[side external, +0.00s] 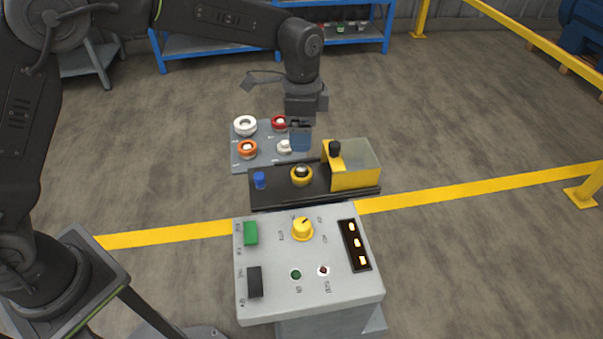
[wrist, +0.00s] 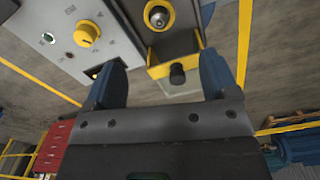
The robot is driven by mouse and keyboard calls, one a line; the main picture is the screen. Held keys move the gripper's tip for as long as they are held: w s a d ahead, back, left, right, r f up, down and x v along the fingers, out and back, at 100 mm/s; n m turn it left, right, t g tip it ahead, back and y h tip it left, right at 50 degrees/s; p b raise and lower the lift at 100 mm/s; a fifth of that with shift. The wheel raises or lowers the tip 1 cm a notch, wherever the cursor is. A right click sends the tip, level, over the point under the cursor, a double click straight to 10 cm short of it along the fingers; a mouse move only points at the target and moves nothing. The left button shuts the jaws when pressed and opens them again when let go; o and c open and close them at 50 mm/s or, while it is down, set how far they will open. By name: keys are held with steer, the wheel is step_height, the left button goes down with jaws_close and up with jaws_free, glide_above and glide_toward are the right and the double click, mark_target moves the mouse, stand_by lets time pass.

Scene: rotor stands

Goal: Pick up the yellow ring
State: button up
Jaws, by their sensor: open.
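The yellow ring (side external: 301,181) sits on the dark tray (side external: 275,198), around a shiny rounded post. It also shows at the top of the wrist view (wrist: 149,19), around the same post. My gripper (side external: 300,136) has blue fingers and is above the grey plate, behind the ring in the side view. In the wrist view my gripper (wrist: 163,64) has its two fingers wide apart, with nothing held between them. The ring lies beyond the fingertips there and is apart from them.
A yellow box with a clear cover and black knob (side external: 335,148) stands right of the ring; a blue peg (side external: 260,180) stands left. Behind, a grey plate (side external: 238,164) bears white, red and orange rings. A control panel (side external: 270,270) with a yellow dial stands in front.

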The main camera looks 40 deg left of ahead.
mark_target(303, 166)
step_height(303, 166, down, 12)
steer(key=shift+d+r, duration=0.1)
steer(key=shift+r, duration=0.05)
stand_by(0.4)
steer(key=shift+c, duration=0.3)
steer(key=c, duration=1)
steer(key=shift+r, duration=0.1)
